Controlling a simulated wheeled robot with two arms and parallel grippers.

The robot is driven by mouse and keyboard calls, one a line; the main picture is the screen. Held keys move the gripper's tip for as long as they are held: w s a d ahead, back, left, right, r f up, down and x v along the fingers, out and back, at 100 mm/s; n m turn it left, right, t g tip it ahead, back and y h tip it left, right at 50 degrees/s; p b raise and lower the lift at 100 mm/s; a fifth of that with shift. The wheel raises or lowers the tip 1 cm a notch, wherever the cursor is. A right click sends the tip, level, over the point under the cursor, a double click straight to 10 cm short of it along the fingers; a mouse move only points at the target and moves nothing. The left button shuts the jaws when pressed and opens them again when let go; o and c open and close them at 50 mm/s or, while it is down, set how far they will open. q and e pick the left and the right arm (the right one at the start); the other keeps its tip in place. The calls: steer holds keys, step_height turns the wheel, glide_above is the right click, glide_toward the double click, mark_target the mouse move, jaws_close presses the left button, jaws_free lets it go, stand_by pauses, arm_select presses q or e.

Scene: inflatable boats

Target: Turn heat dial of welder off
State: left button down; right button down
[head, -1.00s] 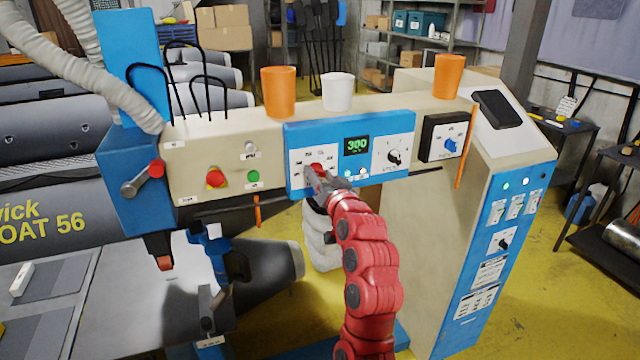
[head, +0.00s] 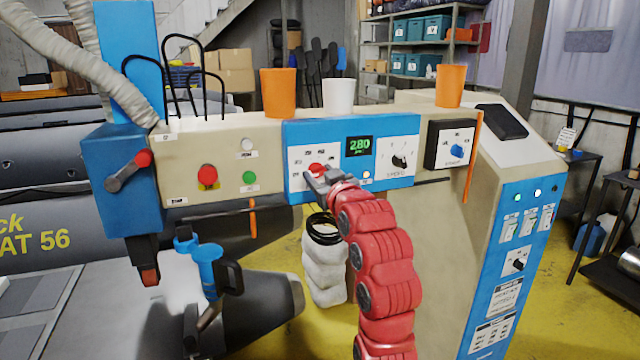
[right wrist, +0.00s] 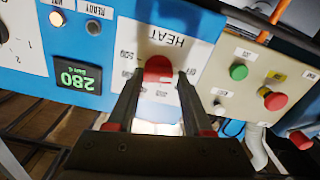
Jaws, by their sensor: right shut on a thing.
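The welder (head: 270,160) is a long beige machine with a blue control panel. Its red heat dial (head: 316,168) sits on the panel's left white plate, and in the right wrist view the dial (right wrist: 158,68) is below the upside-down word HEAT. My right gripper (head: 313,180) reaches the dial from the front. In the wrist view its two fingers (right wrist: 158,84) lie on either side of the dial, shut on it and partly covering the scale. The green display (head: 359,146) reads 280. My left gripper is not in view.
Right of the display is a black speed knob (head: 399,161), then a blue knob (head: 457,150) on a black plate. A red button (head: 207,176) and a green button (head: 249,177) lie to the left. Orange cups (head: 278,92) and a white cup (head: 338,96) stand on top.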

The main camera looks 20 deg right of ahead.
stand_by(0.4)
steer(key=shift+c, duration=1.5)
jaws_free()
steer(key=shift+s, duration=0.1)
